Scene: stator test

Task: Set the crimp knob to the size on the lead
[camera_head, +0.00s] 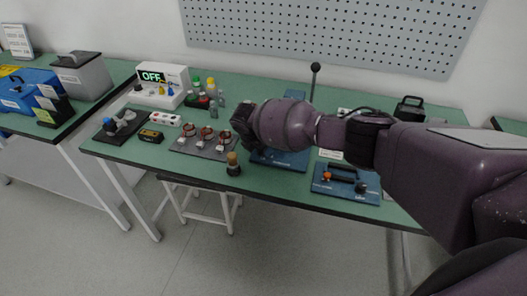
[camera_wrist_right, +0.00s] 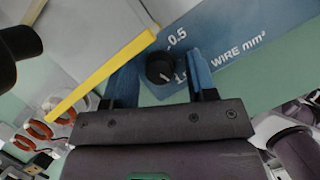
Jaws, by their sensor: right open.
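The crimp knob (camera_wrist_right: 160,68) is a small black round knob with a pale pointer line, on a blue plate (camera_wrist_right: 220,32) printed "0.5", a partly hidden number and "WIRE mm²". My right gripper (camera_wrist_right: 165,74) is open, its two blue fingers on either side of the knob; I cannot tell whether they touch it. In the head view the right gripper (camera_head: 243,125) is over the blue crimping press base (camera_head: 285,160), and my arm hides the knob. The press's black-knobbed lever (camera_head: 314,85) stands up behind the arm. No lead with a readable size shows. My left gripper is out of view.
A grey board (camera_head: 185,148) with several copper-wound stators lies left of the press. A dark post with a tan top (camera_head: 233,165) stands at the front edge. A blue fixture (camera_head: 345,184) sits right. A yellow-edged part (camera_wrist_right: 100,75) is close beside the fingers.

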